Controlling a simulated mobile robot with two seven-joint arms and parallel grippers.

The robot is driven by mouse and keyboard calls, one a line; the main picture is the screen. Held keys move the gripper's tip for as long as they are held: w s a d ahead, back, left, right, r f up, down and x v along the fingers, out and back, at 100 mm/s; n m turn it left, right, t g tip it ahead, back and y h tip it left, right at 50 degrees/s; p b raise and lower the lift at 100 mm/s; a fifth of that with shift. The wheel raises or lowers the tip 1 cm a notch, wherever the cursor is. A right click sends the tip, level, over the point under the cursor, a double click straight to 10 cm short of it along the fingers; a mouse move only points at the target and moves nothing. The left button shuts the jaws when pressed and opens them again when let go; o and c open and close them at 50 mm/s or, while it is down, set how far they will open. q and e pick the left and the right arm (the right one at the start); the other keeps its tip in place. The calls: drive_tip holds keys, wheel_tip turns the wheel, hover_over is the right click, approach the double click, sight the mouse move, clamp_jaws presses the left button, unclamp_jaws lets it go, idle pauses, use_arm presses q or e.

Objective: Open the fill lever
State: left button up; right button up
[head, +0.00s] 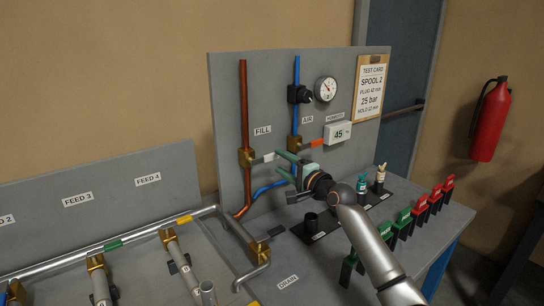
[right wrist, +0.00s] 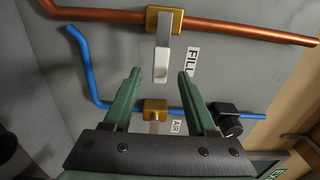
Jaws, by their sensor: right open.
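The fill valve is a brass block (head: 246,157) on the copper pipe, under the FILL label. Its fill lever (head: 267,157) is a short grey-white bar sticking out to the right, across the upright pipe. My right gripper (head: 280,162) is open, with its green fingers pointing at the panel just right of the lever. In the right wrist view the lever (right wrist: 162,58) hangs from the brass block, and its white end lies between the two fingertips (right wrist: 160,76), with a gap on each side. Contact does not show. My left gripper is not in view.
The air valve (head: 296,142) with its orange lever (head: 316,143) is just right on the blue pipe, close to my right gripper. A black regulator knob (head: 299,94), gauge (head: 326,89) and humidity display (head: 338,132) are on the panel. Green and red clips (head: 418,209) line the bench's right edge.

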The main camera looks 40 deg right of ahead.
sight(273, 158)
drive_tip(key=shift+w+d, duration=0.15)
drive_tip(key=shift+w, duration=1.1)
drive_tip(key=shift+w+d, duration=0.15)
drive_tip(key=shift+w, duration=1.1)
clamp_jaws()
